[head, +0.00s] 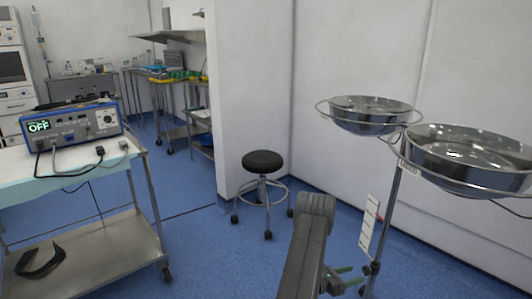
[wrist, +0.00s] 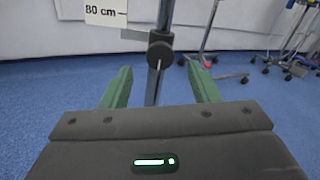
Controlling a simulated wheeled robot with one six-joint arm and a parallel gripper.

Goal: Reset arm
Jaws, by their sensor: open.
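My gripper (wrist: 161,84) shows in the wrist view with its two green fingers spread apart and nothing held between them. A metal pole with a dark round knob (wrist: 160,50) stands beyond the fingers, seen through the gap; I cannot tell how far away it is. In the head view my grey arm rises at the bottom centre, and the green fingers (head: 345,277) show partly behind it at its lower right, close to the basin stand's pole (head: 382,225).
Two steel basins (head: 465,150) sit in rings on the stand at right. A black stool (head: 263,162) stands by the wall. At left, a cart (head: 95,267) bears a blue device (head: 72,124) reading OFF. Blue floor is open between cart and stool.

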